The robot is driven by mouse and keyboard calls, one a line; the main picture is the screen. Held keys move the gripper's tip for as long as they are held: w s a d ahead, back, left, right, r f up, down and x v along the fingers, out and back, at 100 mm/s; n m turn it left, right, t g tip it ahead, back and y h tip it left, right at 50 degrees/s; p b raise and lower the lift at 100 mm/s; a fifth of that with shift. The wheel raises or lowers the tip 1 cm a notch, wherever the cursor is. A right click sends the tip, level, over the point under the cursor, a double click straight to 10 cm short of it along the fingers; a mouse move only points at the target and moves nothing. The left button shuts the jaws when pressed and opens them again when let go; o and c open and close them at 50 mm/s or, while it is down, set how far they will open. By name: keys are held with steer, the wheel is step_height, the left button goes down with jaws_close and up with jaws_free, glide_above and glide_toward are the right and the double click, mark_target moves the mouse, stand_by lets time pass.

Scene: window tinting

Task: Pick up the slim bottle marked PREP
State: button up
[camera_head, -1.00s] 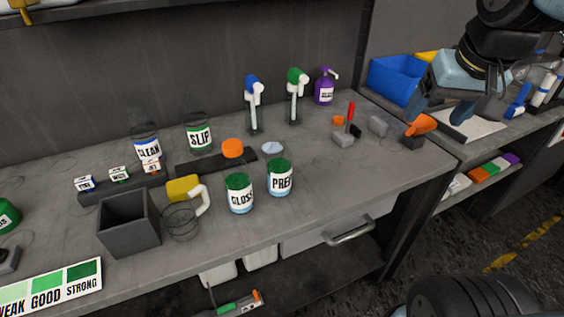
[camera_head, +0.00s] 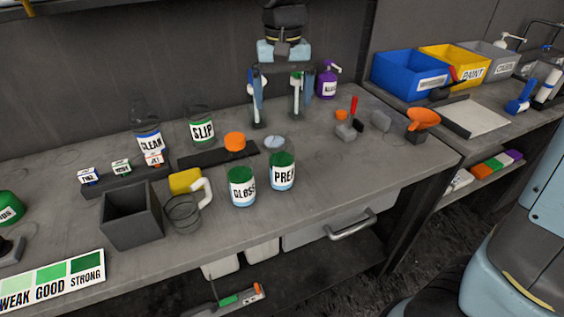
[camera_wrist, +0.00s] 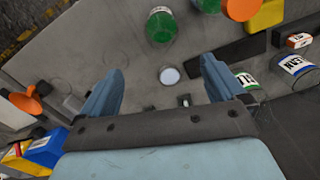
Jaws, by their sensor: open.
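The bottle marked PREP (camera_head: 283,171) stands upright near the front middle of the bench, with a green cap, white label and pale blue base. A similar bottle marked GLOSS (camera_head: 241,187) stands just left of it. My gripper (camera_head: 277,92) is open and empty, pointing down over the back of the bench, behind and apart from the PREP bottle. In the wrist view, the PREP bottle (camera_wrist: 161,26) shows from above, beyond the open fingers (camera_wrist: 160,82); its label is hard to read there. A pale round disc (camera_wrist: 169,76) lies between it and my gripper.
Two spray bottles at the back are partly covered by my fingers. A purple pump bottle (camera_head: 327,81) stands right of them. The bench front right of PREP is clear.

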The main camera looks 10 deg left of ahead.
mark_target(281, 146)
steer(key=f, duration=1.3)
steer(key=shift+s+a+f, duration=0.15)
steer(key=shift+s+f, duration=0.05)
steer(key=shift+f, duration=0.2)
steer(key=c, duration=1.2)
steer(key=shift+r, duration=0.15)
